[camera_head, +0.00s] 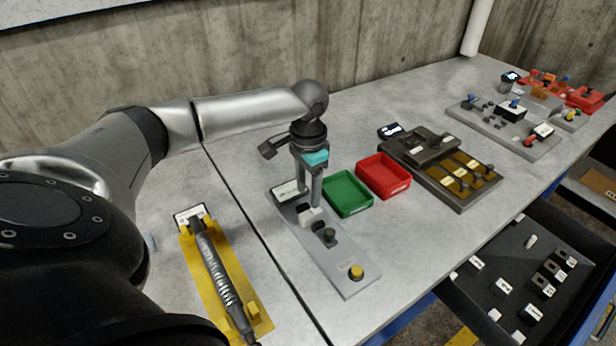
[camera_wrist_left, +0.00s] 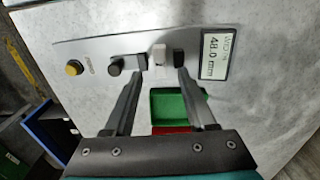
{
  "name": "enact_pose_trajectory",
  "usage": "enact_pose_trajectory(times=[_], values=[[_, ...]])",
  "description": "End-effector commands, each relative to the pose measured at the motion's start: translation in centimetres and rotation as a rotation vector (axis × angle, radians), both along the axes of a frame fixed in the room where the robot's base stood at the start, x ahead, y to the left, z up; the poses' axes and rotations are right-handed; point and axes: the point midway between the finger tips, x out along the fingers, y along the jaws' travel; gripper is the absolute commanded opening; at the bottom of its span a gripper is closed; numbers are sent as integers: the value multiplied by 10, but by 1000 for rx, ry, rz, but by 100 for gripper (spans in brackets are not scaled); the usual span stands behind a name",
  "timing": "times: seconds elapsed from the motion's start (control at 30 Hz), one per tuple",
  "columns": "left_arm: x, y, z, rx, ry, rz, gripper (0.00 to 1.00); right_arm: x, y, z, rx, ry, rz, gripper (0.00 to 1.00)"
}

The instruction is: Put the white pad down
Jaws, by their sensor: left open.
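The white pad (camera_head: 311,217) is a small block at the grey gauge panel (camera_head: 345,280), below my left gripper (camera_head: 309,205) in the head view. In the left wrist view the white pad (camera_wrist_left: 158,57) lies between the two dark fingertips of my left gripper (camera_wrist_left: 159,62), with a gap visible on each side. The fingers are apart and point down at the panel. Whether the pad rests fully on the panel is hard to tell. The panel's display (camera_wrist_left: 214,54) reads 48.0 mm. My right gripper is not in view.
The panel carries a black knob (camera_head: 330,235) and a yellow button (camera_head: 356,272). A green tray (camera_head: 347,208) and a red tray (camera_head: 383,190) stand to its right. A yellow holder with a grey tool (camera_head: 215,270) lies left. An open drawer (camera_head: 520,270) is at lower right.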

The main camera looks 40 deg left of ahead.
Motion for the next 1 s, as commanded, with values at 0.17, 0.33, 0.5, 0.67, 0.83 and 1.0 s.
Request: enact_pose_trajectory(times=[0.17,0.33,0.5,0.67,0.83,1.0], values=[[1,0,42,-1,-3,1,56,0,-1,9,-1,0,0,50],[0,0,66,-1,-1,1,56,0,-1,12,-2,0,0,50],[0,0,74,-1,0,1,56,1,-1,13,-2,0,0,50],[0,0,74,-1,1,1,56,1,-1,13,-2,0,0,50],[0,0,74,-1,1,1,56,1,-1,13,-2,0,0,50],[0,0,74,-1,0,1,56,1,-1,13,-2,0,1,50]])
